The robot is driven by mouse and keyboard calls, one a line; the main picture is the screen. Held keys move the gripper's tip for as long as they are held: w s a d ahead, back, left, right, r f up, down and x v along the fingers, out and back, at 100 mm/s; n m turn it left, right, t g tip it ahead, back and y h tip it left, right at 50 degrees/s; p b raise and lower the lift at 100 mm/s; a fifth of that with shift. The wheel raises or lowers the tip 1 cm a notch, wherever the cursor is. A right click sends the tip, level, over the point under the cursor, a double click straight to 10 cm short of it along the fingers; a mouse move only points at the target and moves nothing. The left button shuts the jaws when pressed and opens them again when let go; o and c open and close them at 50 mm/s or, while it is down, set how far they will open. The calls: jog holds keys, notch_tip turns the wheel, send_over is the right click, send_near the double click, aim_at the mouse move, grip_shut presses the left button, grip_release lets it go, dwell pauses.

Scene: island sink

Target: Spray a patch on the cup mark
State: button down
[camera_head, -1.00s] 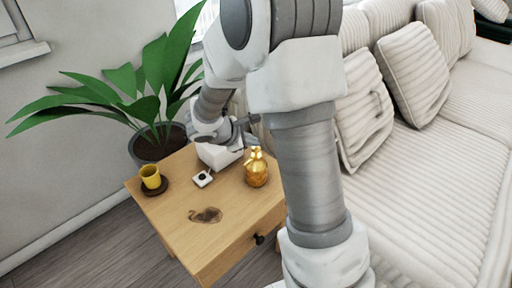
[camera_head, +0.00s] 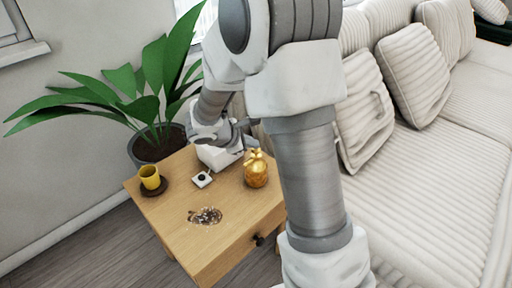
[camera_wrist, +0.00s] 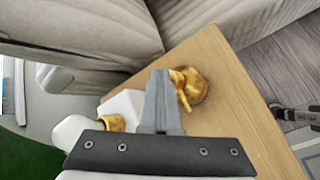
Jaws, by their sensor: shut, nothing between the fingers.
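The cup mark (camera_head: 205,216) is a dark brown patch on the wooden side table (camera_head: 232,232), now covered with pale speckles. A gold, pineapple-shaped bottle (camera_head: 256,170) stands upright near the table's right edge; the wrist view shows it from above (camera_wrist: 194,86). My gripper (camera_wrist: 161,76) is shut and empty, its fingertips close beside the gold bottle. I cannot tell whether they touch. A white object with a gold part (camera_wrist: 70,130) shows left of my fingers in the wrist view, partly hidden by my gripper.
A yellow cup (camera_head: 149,176) sits on a dark coaster at the table's left. A small white item with a black dot (camera_head: 202,179) lies mid-table. A potted plant (camera_head: 150,148) stands behind, and a ribbed sofa (camera_head: 430,190) borders the right.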

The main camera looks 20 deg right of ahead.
aim_at(253, 151)
jog(key=shift+r, duration=0.5)
notch_tip(253, 151, up, 6)
jog(key=p, duration=0.4)
jog(key=shift+p, duration=0.4)
jog(key=shift+f+y, duration=0.2)
jog(key=shift+y, duration=0.1)
dwell(1.9)
